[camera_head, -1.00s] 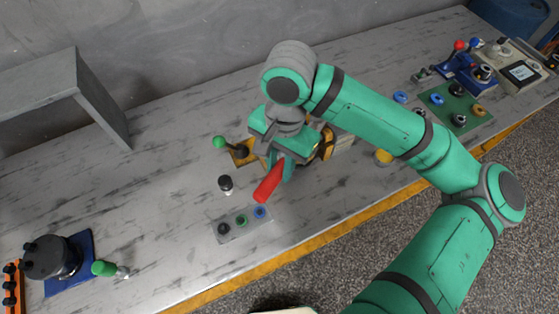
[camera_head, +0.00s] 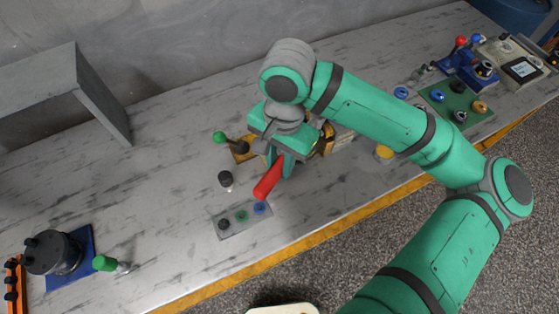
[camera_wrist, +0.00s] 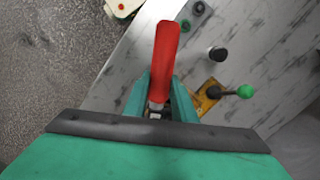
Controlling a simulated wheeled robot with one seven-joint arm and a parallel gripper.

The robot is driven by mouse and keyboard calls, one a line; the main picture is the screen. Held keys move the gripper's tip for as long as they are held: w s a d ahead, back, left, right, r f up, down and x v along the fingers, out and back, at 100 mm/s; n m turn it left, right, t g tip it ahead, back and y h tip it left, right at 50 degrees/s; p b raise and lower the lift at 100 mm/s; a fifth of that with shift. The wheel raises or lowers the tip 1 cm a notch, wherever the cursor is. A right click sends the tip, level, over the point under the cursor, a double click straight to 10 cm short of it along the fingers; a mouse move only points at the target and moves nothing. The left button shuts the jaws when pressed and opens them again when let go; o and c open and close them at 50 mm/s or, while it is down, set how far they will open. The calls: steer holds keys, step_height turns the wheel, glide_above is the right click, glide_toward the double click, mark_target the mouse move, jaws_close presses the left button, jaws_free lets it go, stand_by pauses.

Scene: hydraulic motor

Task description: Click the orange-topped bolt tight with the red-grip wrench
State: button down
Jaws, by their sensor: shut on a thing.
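The red-grip wrench (camera_head: 268,180) is in my gripper (camera_head: 281,166), which is shut on it above the bench. In the wrist view the red grip (camera_wrist: 163,62) sticks out between the two fingers (camera_wrist: 160,98), and the wrench's far part is hidden behind my gripper. In the head view the grip points down and left toward a grey plate. My gripper and arm cover much of a yellow-orange block (camera_head: 326,140) behind them. I cannot make out an orange-topped bolt there; it may be hidden.
A green-knobbed lever on a yellow base (camera_head: 239,148) stands just left of my gripper. A dark-topped cylinder (camera_head: 225,180) and a grey plate with coloured rings (camera_head: 232,228) are close by. A dark motor on a blue base (camera_head: 83,262) is at left. The bench between is clear.

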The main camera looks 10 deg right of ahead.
steer(key=shift+s+f, duration=0.2)
steer(key=shift+f, duration=1)
stand_by(1.0)
steer(key=shift+w+a, duration=0.15)
steer(key=shift+a, duration=0.05)
steer(key=shift+w+a+m, duration=0.95)
steer(key=shift+w+m, duration=0.15)
steer(key=shift+w, duration=0.1)
steer(key=shift+a, duration=0.1)
steer(key=shift+w+a+m, duration=0.45)
steer(key=shift+w+m, duration=0.15)
steer(key=shift+w, duration=0.2)
steer(key=shift+w+a+m, duration=0.4)
steer(key=shift+w+m, duration=0.2)
steer(key=shift+w, duration=0.15)
steer(key=shift+w+a, duration=0.1)
steer(key=shift+w, duration=0.05)
